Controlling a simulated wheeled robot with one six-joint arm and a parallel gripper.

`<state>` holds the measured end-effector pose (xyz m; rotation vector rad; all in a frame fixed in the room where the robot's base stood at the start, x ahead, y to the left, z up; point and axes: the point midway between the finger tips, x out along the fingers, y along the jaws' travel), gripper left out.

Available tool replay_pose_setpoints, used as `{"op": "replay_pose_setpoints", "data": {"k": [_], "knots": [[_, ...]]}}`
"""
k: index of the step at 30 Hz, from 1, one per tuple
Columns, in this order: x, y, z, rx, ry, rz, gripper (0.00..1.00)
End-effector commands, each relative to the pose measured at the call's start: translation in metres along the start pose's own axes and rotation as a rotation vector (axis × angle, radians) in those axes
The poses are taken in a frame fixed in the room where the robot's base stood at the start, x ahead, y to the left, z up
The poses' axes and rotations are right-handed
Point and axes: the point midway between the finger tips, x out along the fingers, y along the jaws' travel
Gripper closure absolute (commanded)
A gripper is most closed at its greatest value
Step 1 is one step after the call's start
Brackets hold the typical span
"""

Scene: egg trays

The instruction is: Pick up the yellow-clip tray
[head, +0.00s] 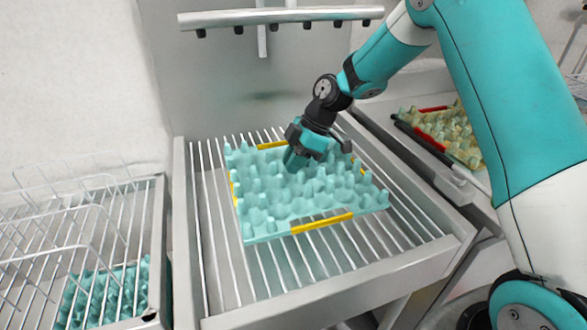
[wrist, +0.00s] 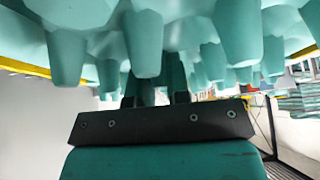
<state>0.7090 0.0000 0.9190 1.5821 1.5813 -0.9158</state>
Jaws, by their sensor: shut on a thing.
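The yellow-clip tray (head: 270,222) is a teal egg tray with rows of raised knobs and yellow clips on its edges. In the head view it is over the slatted metal rack in the middle; I cannot tell whether it touches the slats. My gripper (head: 305,158) reaches down onto its upper middle and is shut on part of it. The fingertips are hidden among the knobs. In the wrist view the tray's knobs (wrist: 145,45) fill the top, close over the gripper (wrist: 155,92), with a yellow clip at the left.
A slatted metal rack (head: 222,285) lies under the tray, with a bar above it at the back. A wire basket (head: 160,240) at the left holds another teal tray (head: 105,295). At the right is a yellowish tray (head: 455,140) with red clips.

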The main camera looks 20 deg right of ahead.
Motion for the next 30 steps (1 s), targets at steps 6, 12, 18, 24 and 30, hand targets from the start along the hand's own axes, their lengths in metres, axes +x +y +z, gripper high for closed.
{"op": "replay_pose_setpoints", "data": {"k": [6, 12, 18, 24, 30], "knots": [[-0.017, -0.002, -0.009, -0.003, 0.000, 0.004, 1.00], [-0.050, -0.002, -0.028, -0.004, 0.000, 0.005, 1.00], [-0.058, -0.031, -0.033, 0.000, 0.000, -0.001, 1.00], [-0.057, -0.086, -0.033, 0.000, 0.000, 0.002, 1.00], [-0.058, -0.145, -0.033, 0.000, 0.000, 0.002, 1.00]]}}
